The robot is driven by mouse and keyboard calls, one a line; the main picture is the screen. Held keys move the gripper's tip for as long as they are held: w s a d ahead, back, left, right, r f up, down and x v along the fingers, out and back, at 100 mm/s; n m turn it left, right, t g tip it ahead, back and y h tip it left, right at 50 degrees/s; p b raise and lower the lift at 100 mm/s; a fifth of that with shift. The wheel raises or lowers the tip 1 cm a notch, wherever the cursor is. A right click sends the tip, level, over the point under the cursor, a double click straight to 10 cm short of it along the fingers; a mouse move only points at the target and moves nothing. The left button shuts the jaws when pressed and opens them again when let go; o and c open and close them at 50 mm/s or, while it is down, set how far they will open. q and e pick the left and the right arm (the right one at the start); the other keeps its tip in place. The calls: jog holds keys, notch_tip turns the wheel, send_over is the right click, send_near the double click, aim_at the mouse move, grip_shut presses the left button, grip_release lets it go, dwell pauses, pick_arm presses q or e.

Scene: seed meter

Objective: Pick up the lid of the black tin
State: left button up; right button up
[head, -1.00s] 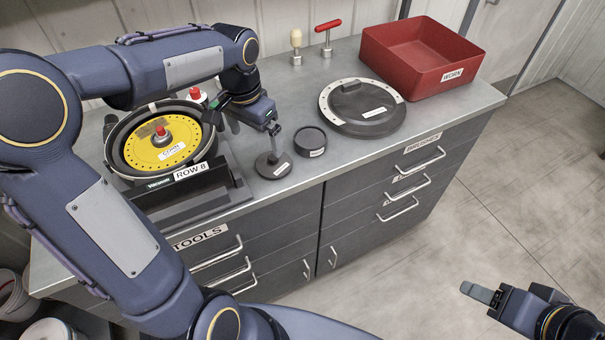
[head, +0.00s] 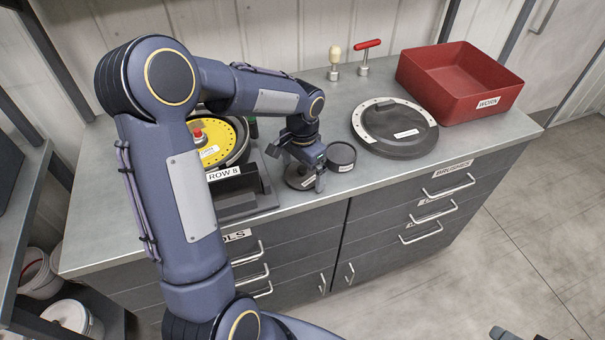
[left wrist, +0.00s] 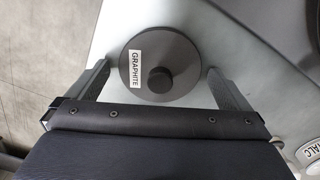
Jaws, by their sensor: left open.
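The black tin (head: 296,182) stands near the counter's front edge, partly hidden by my gripper. In the left wrist view its round black lid (left wrist: 135,84) shows from above, with a white GRAPHITE label and a round knob (left wrist: 158,80). My left gripper (head: 312,172) is over it and open. In the wrist view its fingers lie on opposite sides of the lid, with the knob between them; contact cannot be told. A tip of my right gripper (head: 502,334) shows at the bottom edge, too little to tell its state.
A second round dark tin (head: 341,157) stands close by, to the right. The ROW 8 seed meter stand (head: 240,198) is close on the left. A black disc cover (head: 400,140), a red WORN bin (head: 465,90) and two handled tools (head: 364,62) are farther off.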

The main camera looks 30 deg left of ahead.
pick_arm(q)
jog(key=c, duration=0.9)
jog(key=shift+r, duration=0.1)
